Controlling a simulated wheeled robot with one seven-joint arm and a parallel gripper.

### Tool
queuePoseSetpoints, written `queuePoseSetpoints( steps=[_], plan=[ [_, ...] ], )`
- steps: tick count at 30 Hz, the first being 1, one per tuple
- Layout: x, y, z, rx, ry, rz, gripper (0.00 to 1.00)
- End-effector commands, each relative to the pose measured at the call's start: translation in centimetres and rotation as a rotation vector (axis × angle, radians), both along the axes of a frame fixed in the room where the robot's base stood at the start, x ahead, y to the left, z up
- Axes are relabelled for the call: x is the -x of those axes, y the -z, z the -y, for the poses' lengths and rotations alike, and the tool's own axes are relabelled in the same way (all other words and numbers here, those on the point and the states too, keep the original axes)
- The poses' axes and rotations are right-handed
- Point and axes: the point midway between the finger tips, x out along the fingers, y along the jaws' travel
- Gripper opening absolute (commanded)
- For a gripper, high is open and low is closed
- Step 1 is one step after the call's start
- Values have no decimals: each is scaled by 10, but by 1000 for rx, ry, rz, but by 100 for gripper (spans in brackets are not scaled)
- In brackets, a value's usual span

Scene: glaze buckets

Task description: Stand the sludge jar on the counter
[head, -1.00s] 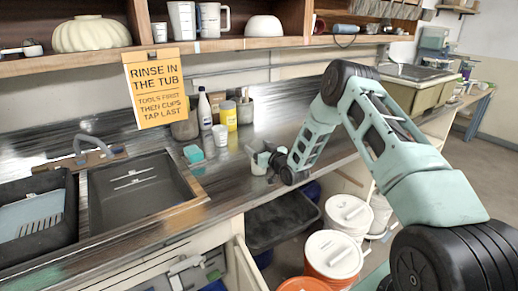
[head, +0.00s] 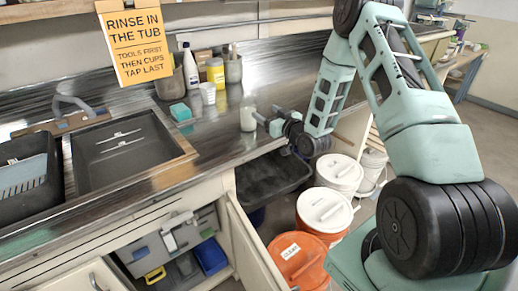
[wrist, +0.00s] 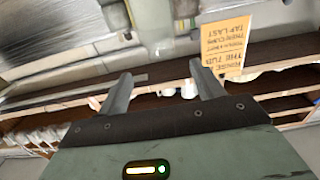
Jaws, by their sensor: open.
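A pale, whitish jar (head: 248,119), which I take to be the sludge jar, stands upright on the counter (head: 215,140) near its front edge. My gripper (head: 264,118) is just to the right of the jar, low over the counter edge. Its fingers are apart and point towards the jar. The gap between fingertips and jar is too small to judge. In the wrist view the open fingers (wrist: 158,90) hold nothing, and the jar cannot be made out there.
A white cup (head: 208,93), a teal sponge (head: 180,112) and bottles stand behind the jar. The sink (head: 125,150) is at left. Below the counter are a dark tub (head: 270,178), an open cabinet door (head: 255,245) and lidded buckets (head: 325,212). A yellow sign (head: 137,42) hangs above.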

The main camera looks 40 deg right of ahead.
Motion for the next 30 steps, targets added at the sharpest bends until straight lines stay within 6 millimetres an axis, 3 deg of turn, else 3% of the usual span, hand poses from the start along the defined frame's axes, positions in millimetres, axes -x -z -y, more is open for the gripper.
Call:
queuePoseSetpoints(
  steps=[2,5,8,10,14,18,22,27,30],
  plan=[
    [-1,-1,-3,1,-5,-7,67],
    [-7,-7,-24,9,-34,-57,67],
    [-14,-15,-71,28,-96,-174,67],
    [-11,-21,-113,49,-148,-287,67],
    [19,-31,-194,100,-246,-520,67],
    [84,-42,-267,172,-343,-768,67],
    [167,-54,-314,259,-422,-995,67],
    [284,-69,-339,386,-499,-1258,67],
    [335,-77,-338,448,-523,-1367,67]
  ],
)
